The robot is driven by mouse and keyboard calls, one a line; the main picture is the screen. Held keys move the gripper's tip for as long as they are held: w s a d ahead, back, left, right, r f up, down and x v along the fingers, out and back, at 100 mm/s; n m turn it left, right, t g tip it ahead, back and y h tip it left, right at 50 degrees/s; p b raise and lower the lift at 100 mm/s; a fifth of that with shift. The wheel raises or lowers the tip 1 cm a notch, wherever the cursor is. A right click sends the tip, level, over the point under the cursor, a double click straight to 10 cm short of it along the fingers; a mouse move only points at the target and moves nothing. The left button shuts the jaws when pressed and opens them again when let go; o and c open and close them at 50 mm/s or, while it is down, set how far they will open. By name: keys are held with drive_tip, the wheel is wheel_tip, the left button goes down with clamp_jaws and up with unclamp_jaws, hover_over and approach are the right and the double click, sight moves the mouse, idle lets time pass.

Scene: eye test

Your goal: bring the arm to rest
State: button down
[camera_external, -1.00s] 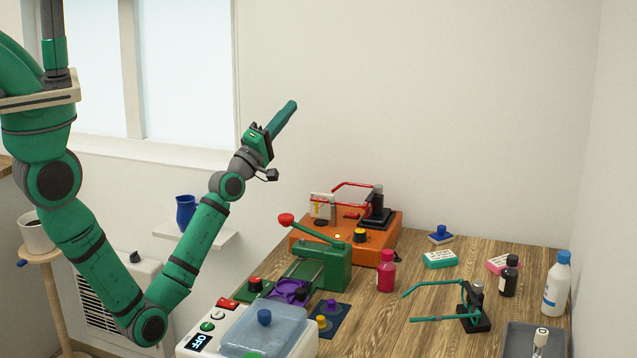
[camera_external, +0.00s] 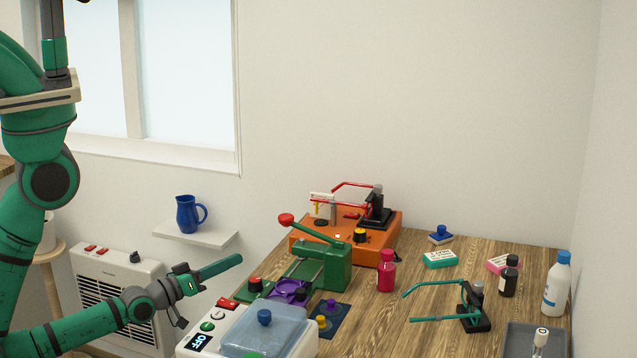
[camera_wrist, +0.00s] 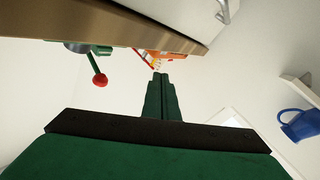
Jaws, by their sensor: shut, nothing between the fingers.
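My gripper (camera_external: 222,266) is at the lower left in the external view, left of the table and in the air. Its green fingers are together with nothing between them, and they point right and slightly up. The forearm slopes up to it from the lower left. In the wrist view my gripper (camera_wrist: 158,80) shows its closed fingers in the middle. It looks apart from the table edge and the things around it.
A table (camera_external: 400,335) holds a green press (camera_external: 335,265), an orange machine (camera_external: 300,245), a white box with a translucent lid (camera_external: 268,328) and several bottles. A wall shelf (camera_external: 205,236) with a blue jug (camera_external: 187,214) is above my gripper. A white heater (camera_external: 90,262) stands behind my arm.

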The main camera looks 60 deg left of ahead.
drive_tip(key=s+d+f+m+g+h, duration=0.1)
drive_tip(key=s+d, duration=0.4)
drive_tip(key=s, duration=0.6)
drive_tip(key=s+d+f+m+g+h, duration=0.2)
drive_tip(key=s+d+m, duration=0.4)
drive_tip(key=s, duration=0.4)
drive_tip(key=shift+s+d+f+g+h, duration=0.15)
drive_tip(key=shift+s+f+g+h, duration=0.1)
drive_tip(key=shift+s+g+h, duration=0.2)
idle(1.3)
